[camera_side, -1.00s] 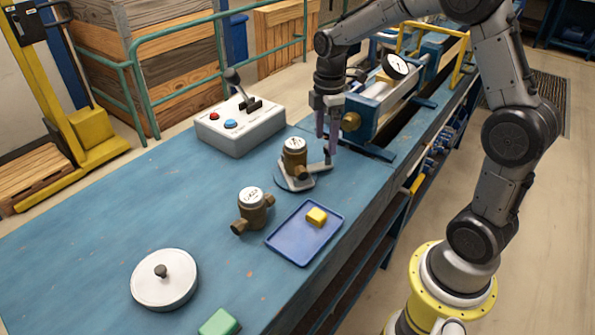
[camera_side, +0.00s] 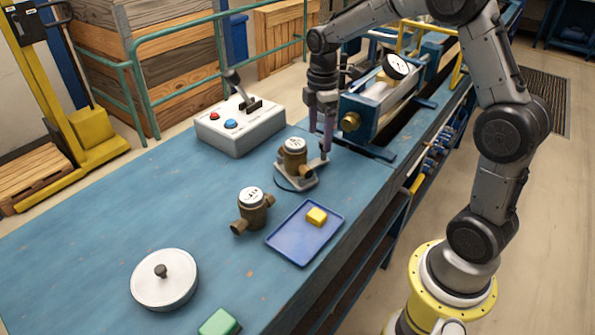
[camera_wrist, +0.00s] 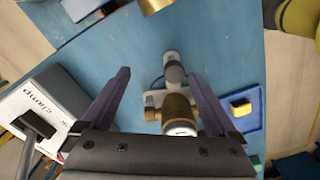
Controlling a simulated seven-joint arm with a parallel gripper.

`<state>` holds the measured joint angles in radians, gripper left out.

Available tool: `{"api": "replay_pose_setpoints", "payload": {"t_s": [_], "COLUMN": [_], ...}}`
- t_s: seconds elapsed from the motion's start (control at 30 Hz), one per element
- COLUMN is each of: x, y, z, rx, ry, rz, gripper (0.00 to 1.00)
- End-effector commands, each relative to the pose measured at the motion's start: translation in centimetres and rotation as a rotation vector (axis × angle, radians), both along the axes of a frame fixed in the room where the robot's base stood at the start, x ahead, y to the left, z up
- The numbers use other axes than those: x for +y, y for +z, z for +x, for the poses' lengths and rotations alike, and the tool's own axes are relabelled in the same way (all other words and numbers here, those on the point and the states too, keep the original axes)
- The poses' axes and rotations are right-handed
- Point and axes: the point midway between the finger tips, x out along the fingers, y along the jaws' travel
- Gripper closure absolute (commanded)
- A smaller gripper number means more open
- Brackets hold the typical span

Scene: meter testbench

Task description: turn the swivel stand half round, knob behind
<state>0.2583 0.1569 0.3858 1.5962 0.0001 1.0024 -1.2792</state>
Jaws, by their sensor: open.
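The swivel stand (camera_side: 298,184) is a grey plate on the bench with a brass meter (camera_side: 293,160) on it, white dial up. Its grey knob (camera_wrist: 174,74) shows in the wrist view, on the far side of the meter (camera_wrist: 179,112). In the side view, the knob end is at the stand's right, by my gripper. My gripper (camera_side: 322,140) points down there. In the wrist view its two purple fingers (camera_wrist: 160,73) are apart, with the knob and meter in the gap between them in the picture. I cannot tell whether a finger touches the knob.
A blue clamp bench (camera_side: 375,105) stands close behind my gripper. A control box (camera_side: 238,128) with a lever is at left. A second brass meter (camera_side: 252,210), a blue tray (camera_side: 290,245) with a yellow block (camera_side: 316,216), a white lid (camera_side: 163,285) and a green block (camera_side: 219,323) lie nearer.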

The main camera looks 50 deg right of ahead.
Motion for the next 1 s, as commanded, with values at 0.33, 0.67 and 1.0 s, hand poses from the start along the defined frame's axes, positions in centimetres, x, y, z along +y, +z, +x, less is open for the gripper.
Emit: {"api": "replay_pose_setpoints", "payload": {"t_s": [0.33, 0.67, 1.0], "x": [0.0, 0.0, 0.0], "y": [0.0, 1.7, 4.2], "z": [0.0, 0.0, 0.0], "rx": [0.000, -0.002, -0.002], "ry": [0.000, 0.000, 0.000], "rz": [0.000, -0.001, 0.000], "gripper": [0.00, 0.00, 0.00]}}
